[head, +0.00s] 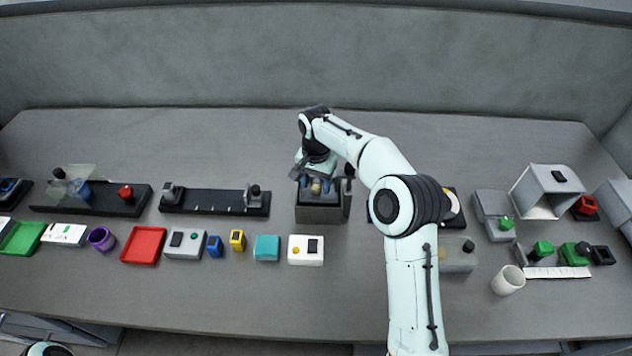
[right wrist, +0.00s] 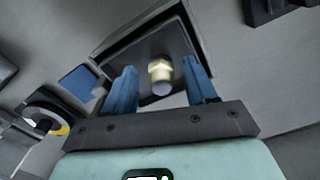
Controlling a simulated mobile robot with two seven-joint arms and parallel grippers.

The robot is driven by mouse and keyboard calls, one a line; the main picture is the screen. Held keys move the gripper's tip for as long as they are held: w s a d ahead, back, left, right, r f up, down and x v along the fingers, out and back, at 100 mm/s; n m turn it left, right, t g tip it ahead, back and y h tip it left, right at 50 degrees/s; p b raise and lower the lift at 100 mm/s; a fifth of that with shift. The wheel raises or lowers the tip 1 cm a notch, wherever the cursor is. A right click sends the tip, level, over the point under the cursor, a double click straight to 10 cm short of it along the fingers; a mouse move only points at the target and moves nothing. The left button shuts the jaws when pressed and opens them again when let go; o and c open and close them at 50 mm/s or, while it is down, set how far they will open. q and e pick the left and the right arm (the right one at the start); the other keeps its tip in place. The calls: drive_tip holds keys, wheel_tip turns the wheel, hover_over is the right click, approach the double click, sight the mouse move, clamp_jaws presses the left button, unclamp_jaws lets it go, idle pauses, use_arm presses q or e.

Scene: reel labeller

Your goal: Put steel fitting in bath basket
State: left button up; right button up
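My right gripper (head: 316,187) is over a dark grey open-topped box (head: 320,213), which I take to be the bath, near the middle of the table. In the right wrist view its two blue fingers (right wrist: 160,88) are spread. The steel fitting (right wrist: 160,72), small and pale brass-coloured, shows between and beyond the fingertips, with a gap on each side. It lies within the outline of the dark box. I cannot tell its exact height there or see a separate basket clearly. My left gripper is not in view.
A long black rack (head: 214,202) stands left of the box. A white box with a yellow button (head: 306,250) and a teal block (head: 267,248) lie in front. A red tray (head: 143,245) is further left. A white cup (head: 508,281) stands at the right. The table behind is clear.

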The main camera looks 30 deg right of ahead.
sight(316, 182)
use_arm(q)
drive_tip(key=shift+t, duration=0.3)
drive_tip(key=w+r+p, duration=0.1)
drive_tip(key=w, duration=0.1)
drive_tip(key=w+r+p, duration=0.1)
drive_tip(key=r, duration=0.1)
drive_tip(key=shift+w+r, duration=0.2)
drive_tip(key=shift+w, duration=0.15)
use_arm(e)
wheel_tip(316, 182, up, 12)
drive_tip(key=shift+r, duration=0.2)
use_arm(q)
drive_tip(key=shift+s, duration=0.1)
